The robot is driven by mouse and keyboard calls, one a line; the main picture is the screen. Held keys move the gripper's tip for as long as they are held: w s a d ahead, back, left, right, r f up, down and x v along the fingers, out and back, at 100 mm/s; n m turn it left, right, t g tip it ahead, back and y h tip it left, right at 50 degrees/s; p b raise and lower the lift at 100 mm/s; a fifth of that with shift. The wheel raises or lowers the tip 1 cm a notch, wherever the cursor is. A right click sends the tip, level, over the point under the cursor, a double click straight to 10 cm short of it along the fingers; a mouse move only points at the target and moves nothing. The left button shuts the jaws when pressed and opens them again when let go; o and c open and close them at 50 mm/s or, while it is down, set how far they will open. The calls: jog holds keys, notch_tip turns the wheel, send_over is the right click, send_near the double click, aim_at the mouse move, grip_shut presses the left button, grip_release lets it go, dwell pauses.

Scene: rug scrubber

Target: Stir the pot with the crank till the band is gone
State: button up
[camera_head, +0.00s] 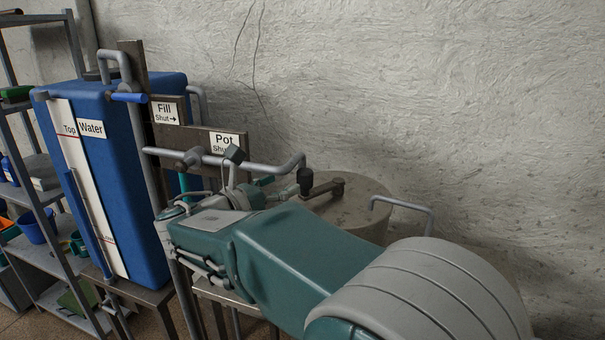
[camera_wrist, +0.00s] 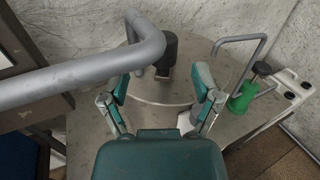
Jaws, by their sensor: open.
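The pot (camera_head: 365,205) is a round grey-beige vessel with a flat lid, against the wall behind my arm. A crank (camera_head: 325,188) lies across its lid, with a dark upright grip (camera_head: 305,180) at its left end. The dark grip also shows in the wrist view (camera_wrist: 170,48), beyond the fingertips. My gripper (camera_wrist: 163,84) is open and empty, its two green fingers spread above the near part of the lid. A grey pipe (camera_wrist: 75,82) passes close by on the left and partly hides the crank. I cannot make out a band on the pot.
A blue water tank (camera_head: 135,180) stands left, beside a grey shelf (camera_head: 50,255). A "Pot" sign (camera_head: 224,141) and "Fill" sign (camera_head: 166,111) hang above. A bent grey rod (camera_wrist: 240,38) and a green bottle (camera_wrist: 242,97) are right of the gripper.

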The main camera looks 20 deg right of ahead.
aim_at(298, 176)
jog(key=x, duration=0.6)
jog(key=shift+d, duration=0.35)
jog(key=shift+a, duration=0.1)
jog(key=shift+a, duration=0.1)
